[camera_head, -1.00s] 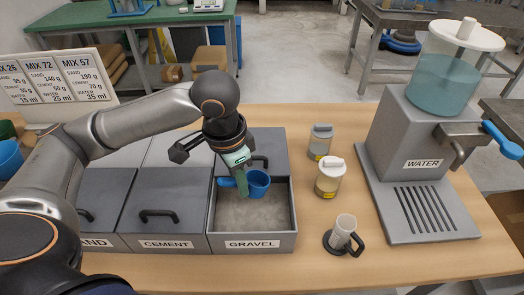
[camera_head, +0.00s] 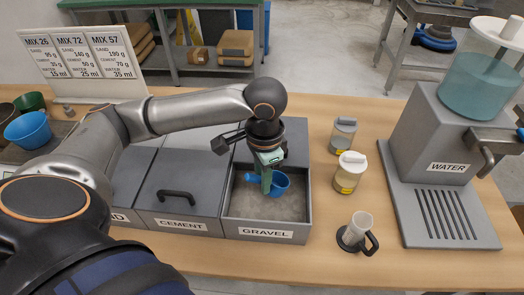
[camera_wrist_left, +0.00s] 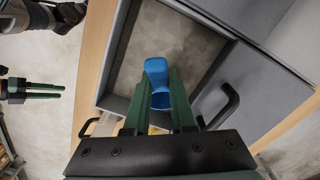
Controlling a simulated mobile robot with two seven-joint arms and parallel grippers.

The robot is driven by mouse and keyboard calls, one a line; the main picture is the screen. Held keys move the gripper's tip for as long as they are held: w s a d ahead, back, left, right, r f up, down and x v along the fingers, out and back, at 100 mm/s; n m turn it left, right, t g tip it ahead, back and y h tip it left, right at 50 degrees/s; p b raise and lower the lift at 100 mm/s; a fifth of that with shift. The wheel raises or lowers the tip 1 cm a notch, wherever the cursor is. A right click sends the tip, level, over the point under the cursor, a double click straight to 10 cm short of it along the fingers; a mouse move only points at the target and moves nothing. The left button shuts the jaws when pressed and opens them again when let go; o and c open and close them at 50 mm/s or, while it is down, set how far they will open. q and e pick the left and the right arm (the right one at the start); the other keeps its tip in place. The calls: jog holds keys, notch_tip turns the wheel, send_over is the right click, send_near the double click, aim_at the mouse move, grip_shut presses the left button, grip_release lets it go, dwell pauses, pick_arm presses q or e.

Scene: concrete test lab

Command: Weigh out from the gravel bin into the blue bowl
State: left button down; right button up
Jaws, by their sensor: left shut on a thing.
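My left gripper (camera_head: 267,178) is shut on the handle of a blue scoop (camera_head: 280,183), inside the outline of the open gravel bin (camera_head: 300,225). The wrist view shows the scoop (camera_wrist_left: 157,72) between the green fingers, over grey gravel (camera_wrist_left: 185,45). I cannot tell whether the scoop touches the gravel or holds any.
The cement bin (camera_head: 180,190) is lidded. A green bowl (camera_head: 29,102) is behind the blue one. Two lidded jars (camera_head: 349,172) (camera_head: 343,136) and a clear cup in a dark holder (camera_head: 357,232) stand right of the gravel. The water dispenser (camera_head: 440,150) is farther right.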

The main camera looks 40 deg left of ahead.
pick_arm(q)
jog(key=shift+g, duration=0.4)
jog(key=shift+w+d+f, duration=0.1)
jog(key=shift+w+f, duration=0.05)
jog(key=shift+f, duration=0.95)
jog(key=shift+w+d+f, duration=0.1)
jog(key=shift+w+f, duration=0.05)
jog(key=shift+f, duration=0.9)
jog(key=shift+w+d+f, duration=0.1)
jog(key=shift+w+f, duration=0.05)
jog(key=shift+f, duration=0.95)
jog(key=shift+w+d+r, duration=0.1)
jog(key=shift+w+d, duration=0.35)
jog(key=shift+w, duration=0.4)
jog(key=shift+w+d, duration=0.4)
jog(key=shift+w, duration=0.4)
jog(key=shift+s+a+r+t, duration=0.35)
jog(key=shift+s+r+t, duration=0.2)
jog(key=shift+t, duration=0.15)
jog(key=shift+s+a+r+t+h, duration=0.15)
jog(key=shift+r+t+h, duration=0.3)
jog(key=shift+r, duration=0.85)
jog(key=shift+s+r+t+h, duration=0.25)
jog(key=shift+r+t, duration=0.3)
jog(key=shift+r, duration=0.75)
jog(key=shift+s+a+r+t+h, duration=0.1)
jog(key=shift+s+r+t+h, duration=0.3)
jog(key=shift+r, duration=0.9)
jog(key=shift+w, duration=0.2)
jog(key=shift+d+r, duration=0.1)
